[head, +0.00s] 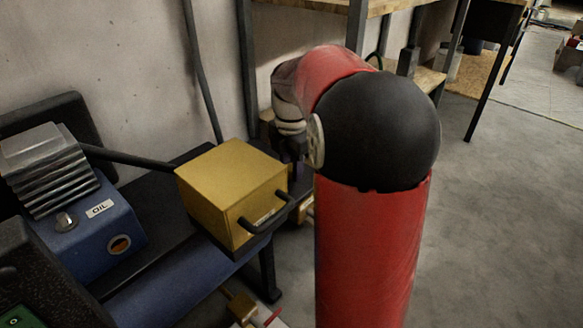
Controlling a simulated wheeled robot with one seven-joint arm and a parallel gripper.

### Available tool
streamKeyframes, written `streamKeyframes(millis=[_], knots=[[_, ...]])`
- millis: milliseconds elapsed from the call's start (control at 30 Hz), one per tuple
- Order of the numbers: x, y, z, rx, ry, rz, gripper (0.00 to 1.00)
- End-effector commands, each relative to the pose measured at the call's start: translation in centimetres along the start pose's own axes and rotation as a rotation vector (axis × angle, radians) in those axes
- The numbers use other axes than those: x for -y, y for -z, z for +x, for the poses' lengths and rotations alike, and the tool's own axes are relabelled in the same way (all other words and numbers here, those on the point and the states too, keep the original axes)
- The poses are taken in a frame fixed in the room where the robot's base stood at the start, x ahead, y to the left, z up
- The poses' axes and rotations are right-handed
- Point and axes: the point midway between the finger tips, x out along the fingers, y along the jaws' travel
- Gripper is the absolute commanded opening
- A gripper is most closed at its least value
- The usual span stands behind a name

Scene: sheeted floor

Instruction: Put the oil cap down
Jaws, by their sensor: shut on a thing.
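My gripper (295,152) shows only in part, as a dark shape below the pale wrist, just right of a yellow box and left of my arm's black joint. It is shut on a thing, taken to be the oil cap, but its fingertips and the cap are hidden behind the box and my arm. At the left, a blue machine (88,235) carries a white OIL label (100,208). A round, orange-brown opening (120,245) shows on its face below the label. A grey knob (66,221) sits beside the label.
The yellow box (232,190) with a black handle sits on the dark bench (165,205), close to my gripper. A wall stands behind. A wooden workbench (380,7) is at the back. The grey floor (500,220) at the right is clear.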

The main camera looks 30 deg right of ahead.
Motion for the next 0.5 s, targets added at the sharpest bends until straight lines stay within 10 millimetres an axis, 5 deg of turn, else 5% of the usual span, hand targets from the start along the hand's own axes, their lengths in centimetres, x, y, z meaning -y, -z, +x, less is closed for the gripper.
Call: streamKeyframes(millis=[400,433,500], knots=[[-0.02,-0.02,0.58,0.001,-0.001,0.000,0.00],[-0.02,-0.02,0.48,0.001,-0.001,0.000,0.35],[-0.02,-0.02,0.46,0.001,-0.001,0.000,0.44]])
